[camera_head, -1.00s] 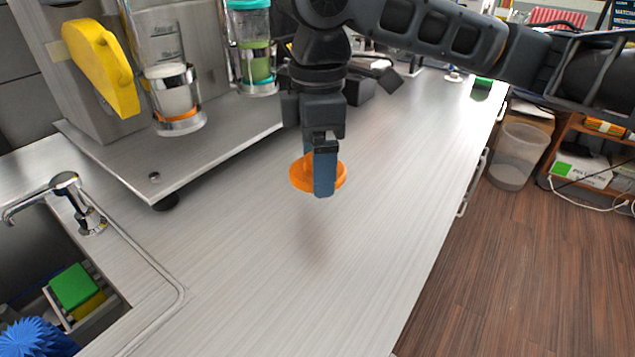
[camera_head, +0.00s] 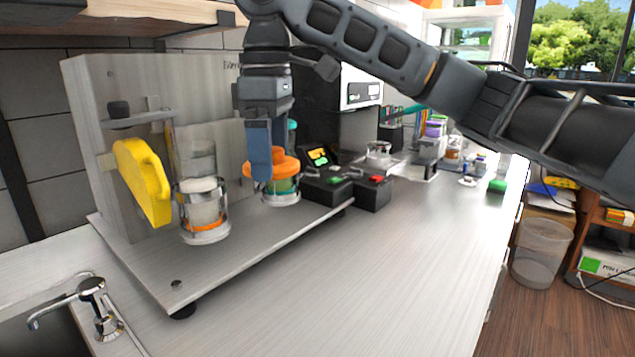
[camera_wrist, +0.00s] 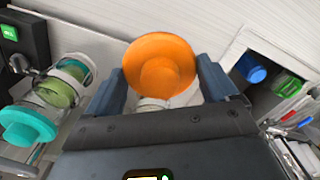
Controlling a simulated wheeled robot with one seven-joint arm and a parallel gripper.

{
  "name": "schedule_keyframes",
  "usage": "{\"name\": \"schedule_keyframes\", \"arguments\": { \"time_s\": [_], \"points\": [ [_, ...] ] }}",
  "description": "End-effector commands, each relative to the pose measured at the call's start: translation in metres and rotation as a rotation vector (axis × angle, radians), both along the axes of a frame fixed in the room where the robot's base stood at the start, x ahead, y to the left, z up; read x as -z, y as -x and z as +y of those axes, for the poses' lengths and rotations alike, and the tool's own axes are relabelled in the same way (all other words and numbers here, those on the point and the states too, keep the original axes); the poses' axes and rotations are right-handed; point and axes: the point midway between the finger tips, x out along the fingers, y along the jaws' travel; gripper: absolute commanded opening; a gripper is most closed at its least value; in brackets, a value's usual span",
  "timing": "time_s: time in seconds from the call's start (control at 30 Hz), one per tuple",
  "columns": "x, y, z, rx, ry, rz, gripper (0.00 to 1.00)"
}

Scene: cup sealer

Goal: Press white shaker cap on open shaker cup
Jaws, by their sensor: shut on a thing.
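My gripper (camera_head: 261,178) is shut on an orange cap (camera_head: 275,163), held in the air over the metal platform. In the wrist view the cap (camera_wrist: 160,62) sits between my two fingers, with something pale below it. No white cap shows apart from it. A clear cup in a metal holder (camera_head: 203,207), with whitish contents and an orange ring, stands left of my gripper; I cannot tell if its top is open. A green cup (camera_head: 287,186) in another holder is partly hidden behind the cap. In the wrist view a teal lid (camera_wrist: 30,124) lies to the left.
A sealing machine with a yellow handle (camera_head: 142,183) stands at the left. A black button box (camera_head: 345,185) is right of the platform. A tap (camera_head: 93,298) is at the lower left. The counter (camera_head: 390,275) in front is clear.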

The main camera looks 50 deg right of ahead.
Motion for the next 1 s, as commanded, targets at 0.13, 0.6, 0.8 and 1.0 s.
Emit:
{"name": "schedule_keyframes", "arguments": {
  "time_s": [0.13,0.6,0.8,1.0],
  "points": [
    [-0.031,-0.051,0.008,0.104,0.001,-0.002,0.58],
    [-0.093,-0.148,0.036,0.362,-0.003,-0.002,0.58],
    [-0.096,-0.155,0.038,0.389,-0.003,-0.002,0.58],
    [-0.087,-0.155,0.038,0.388,-0.002,-0.002,0.58]
  ]
}}
